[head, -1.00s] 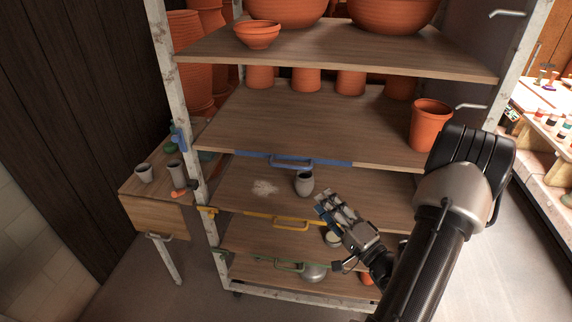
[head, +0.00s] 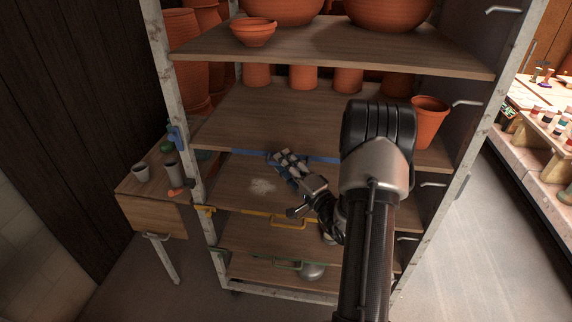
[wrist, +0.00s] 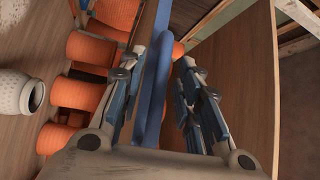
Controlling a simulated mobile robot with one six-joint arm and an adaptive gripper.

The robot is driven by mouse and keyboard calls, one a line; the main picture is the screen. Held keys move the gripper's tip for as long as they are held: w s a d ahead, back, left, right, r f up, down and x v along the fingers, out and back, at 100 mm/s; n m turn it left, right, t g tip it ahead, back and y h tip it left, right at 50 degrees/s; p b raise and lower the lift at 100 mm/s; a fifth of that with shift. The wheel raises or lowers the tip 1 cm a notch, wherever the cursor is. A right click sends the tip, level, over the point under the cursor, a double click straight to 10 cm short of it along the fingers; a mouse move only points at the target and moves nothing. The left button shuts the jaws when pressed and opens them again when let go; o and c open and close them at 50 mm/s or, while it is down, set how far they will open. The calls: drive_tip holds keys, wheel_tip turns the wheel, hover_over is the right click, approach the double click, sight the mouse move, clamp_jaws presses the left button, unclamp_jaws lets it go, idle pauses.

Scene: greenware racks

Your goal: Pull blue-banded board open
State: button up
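The blue-banded board is a wooden rack shelf with a blue strip (head: 240,153) along its front edge. In the head view my gripper (head: 284,158) is at the middle of that edge and covers the blue handle. In the wrist view the handle shows as a blue bar (wrist: 154,85) running between the two fingers. The fingers (wrist: 160,92) are apart, one on each side of the bar, with a visible gap on the right side. I cannot tell whether the left finger touches it.
Below are boards with a yellow handle (head: 289,224) and a green handle (head: 286,262). A grey vase (wrist: 18,93) shows in the wrist view. A side table (head: 150,203) stands left.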

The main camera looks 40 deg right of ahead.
drive_tip(key=shift+c, duration=0.5)
clamp_jaws()
idle(0.3)
